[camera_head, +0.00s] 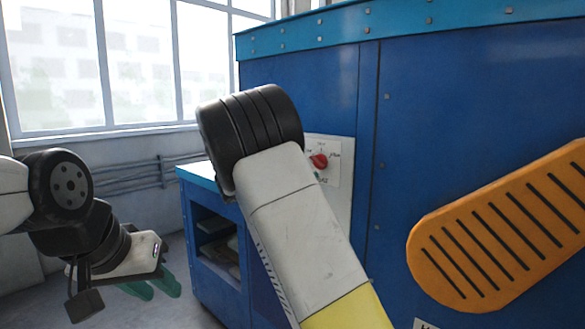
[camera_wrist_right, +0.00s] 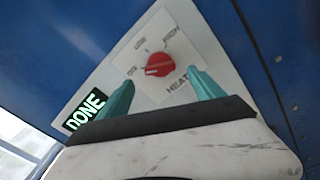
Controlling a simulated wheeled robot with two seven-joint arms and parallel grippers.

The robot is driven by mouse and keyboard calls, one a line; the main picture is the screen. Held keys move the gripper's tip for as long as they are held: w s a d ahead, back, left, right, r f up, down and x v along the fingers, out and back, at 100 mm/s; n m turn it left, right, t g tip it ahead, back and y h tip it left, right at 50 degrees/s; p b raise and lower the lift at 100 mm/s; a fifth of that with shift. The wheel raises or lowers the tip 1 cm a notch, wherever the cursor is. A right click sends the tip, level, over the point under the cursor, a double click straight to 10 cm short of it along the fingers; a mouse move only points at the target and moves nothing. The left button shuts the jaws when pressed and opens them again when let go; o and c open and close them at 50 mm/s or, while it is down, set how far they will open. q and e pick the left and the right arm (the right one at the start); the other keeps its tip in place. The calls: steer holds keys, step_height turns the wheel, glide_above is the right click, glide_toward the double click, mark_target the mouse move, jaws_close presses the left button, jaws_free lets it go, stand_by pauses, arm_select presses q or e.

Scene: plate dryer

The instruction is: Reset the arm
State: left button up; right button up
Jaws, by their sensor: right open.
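My right gripper (camera_wrist_right: 163,86) is open, its two teal fingertips apart in the right wrist view. A red knob (camera_wrist_right: 158,65) on a white HEAT dial panel (camera_wrist_right: 192,38) shows between and beyond the fingertips, with nothing held. A lit green-on-black DONE sign (camera_wrist_right: 85,110) is left of the dial. In the head view the red knob (camera_head: 319,160) shows just right of my raised right arm, which hides part of the panel and the right gripper. My left gripper (camera_head: 160,289) hangs at the lower left with its teal fingers apart and empty.
The big blue machine (camera_head: 455,80) fills the middle and right. An orange slotted piece (camera_head: 500,230) is at the right. A blue shelf cabinet (camera_head: 190,215) stands left of the machine. Windows (camera_head: 100,70) and wall pipes (camera_head: 130,175) are behind. Floor shows at the lower left.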

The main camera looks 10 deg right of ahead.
steer(key=s+d+f+m+g+y, duration=0.3)
steer(key=s+d+f+m+y, duration=0.15)
steer(key=s, duration=0.45)
steer(key=s+d+f+m+g+y, duration=0.35)
steer(key=s+d+f+m, duration=0.2)
steer(key=s, duration=0.25)
steer(key=s+a+m+t+y, duration=0.1)
steer(key=s+a+m+y, duration=0.3)
steer(key=s, duration=0.7)
steer(key=s+a+r+m+y, duration=0.1)
steer(key=s+a+m+y, duration=0.3)
steer(key=s+a, duration=0.4)
steer(key=s+m, duration=0.1)
steer(key=s, duration=0.2)
steer(key=shift+s+t, duration=0.35)
steer(key=shift+s, duration=0.05)
